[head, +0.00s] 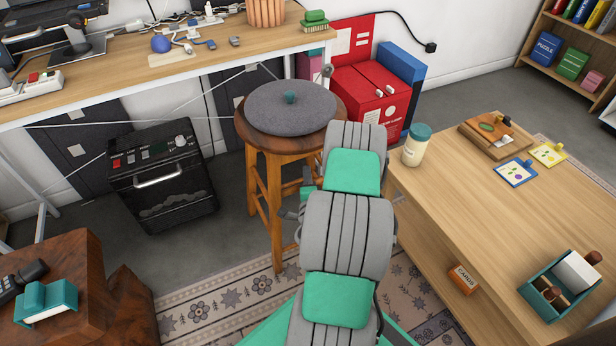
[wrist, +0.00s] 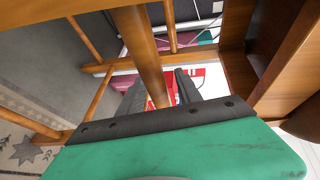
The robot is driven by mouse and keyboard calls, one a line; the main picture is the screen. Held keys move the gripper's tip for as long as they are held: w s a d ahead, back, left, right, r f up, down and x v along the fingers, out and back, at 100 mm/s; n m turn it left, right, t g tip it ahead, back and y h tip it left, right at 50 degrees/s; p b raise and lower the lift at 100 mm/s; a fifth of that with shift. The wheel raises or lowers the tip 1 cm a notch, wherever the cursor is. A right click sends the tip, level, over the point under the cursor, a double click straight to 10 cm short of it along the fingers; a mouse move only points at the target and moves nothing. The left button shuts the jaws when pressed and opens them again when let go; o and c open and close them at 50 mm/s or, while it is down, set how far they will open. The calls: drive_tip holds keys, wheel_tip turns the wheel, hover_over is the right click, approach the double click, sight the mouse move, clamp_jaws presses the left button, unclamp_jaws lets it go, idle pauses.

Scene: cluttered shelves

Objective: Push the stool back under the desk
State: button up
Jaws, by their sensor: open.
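The wooden stool (head: 257,180), with a round grey cushion (head: 280,112) and a teal knob on top, stands upright in front of the right end of the desk (head: 130,66). Its seat is out in front of the desk's front edge. My gripper (head: 290,212) is low beside the stool's right-hand legs, largely hidden by my arm in the head view. In the wrist view, my gripper (wrist: 160,92) has its dark fingers apart, with a stool leg (wrist: 141,55) passing between them. I cannot tell whether the fingers touch the leg. Other legs and rungs surround it.
A black oven-like unit (head: 162,175) stands left of the stool. Red boxes (head: 368,98) stand behind it on the right. A low wooden table (head: 480,215) with a jar (head: 415,147) is close on the right. A patterned rug (head: 215,308) lies in front.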

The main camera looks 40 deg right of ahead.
drive_tip(key=shift+w+d, duration=0.15)
drive_tip(key=shift+w, duration=0.05)
clamp_jaws()
idle(0.4)
idle(1.0)
